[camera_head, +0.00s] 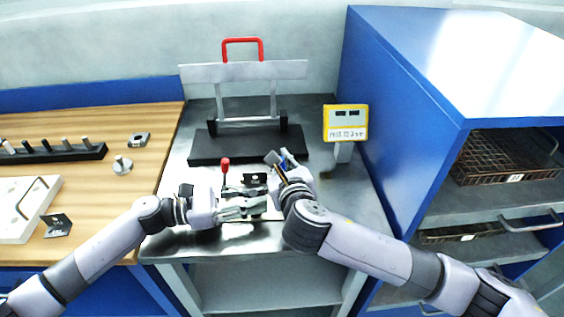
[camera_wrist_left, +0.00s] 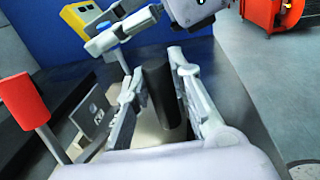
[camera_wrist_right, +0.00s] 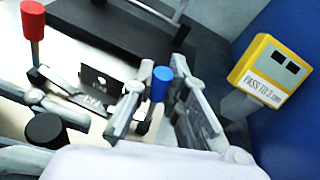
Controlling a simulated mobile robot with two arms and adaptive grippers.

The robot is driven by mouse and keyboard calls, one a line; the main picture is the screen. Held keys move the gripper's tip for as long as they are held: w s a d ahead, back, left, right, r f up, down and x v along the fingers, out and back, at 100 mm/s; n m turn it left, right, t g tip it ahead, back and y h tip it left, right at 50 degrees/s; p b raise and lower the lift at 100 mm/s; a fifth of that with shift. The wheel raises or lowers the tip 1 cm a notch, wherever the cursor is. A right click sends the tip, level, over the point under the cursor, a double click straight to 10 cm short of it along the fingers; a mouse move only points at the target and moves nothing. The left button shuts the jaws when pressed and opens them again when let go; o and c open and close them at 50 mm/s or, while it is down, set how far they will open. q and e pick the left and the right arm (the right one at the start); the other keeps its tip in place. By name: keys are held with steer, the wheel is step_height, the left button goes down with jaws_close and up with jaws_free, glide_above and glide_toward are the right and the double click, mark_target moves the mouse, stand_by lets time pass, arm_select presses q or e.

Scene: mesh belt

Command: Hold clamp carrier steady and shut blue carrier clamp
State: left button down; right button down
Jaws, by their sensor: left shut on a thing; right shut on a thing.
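The clamp carrier is a pale metal plate (camera_wrist_right: 75,112) on the bench, with a black upright marked plate (camera_wrist_right: 100,88) on it. A red-handled clamp (camera_head: 225,166) stands at its left; the red handle also shows in the left wrist view (camera_wrist_left: 22,98). The blue clamp handle (camera_wrist_right: 160,84) is between the fingers of my right gripper (camera_wrist_right: 163,66), which is shut on it. My left gripper (camera_wrist_left: 154,66) is shut on the carrier's black round post (camera_wrist_left: 158,92), at the carrier's near side. In the head view my arms hide much of the carrier and the blue handle.
A black base with a grey frame and red handle (camera_head: 243,42) stands behind the carrier. A yellow-framed sign (camera_head: 345,123) stands right of it. A blue cabinet (camera_head: 400,120) with wire baskets (camera_head: 505,168) is at the right. A wooden table (camera_head: 95,160) with small parts is at the left.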

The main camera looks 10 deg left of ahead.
steer(key=shift+f, duration=0.15)
steer(key=c, duration=1.6)
jaws_free()
steer(key=v, duration=1.2)
arm_select(q)
steer(key=c, duration=1.3)
jaws_free()
steer(key=shift+c, duration=0.2)
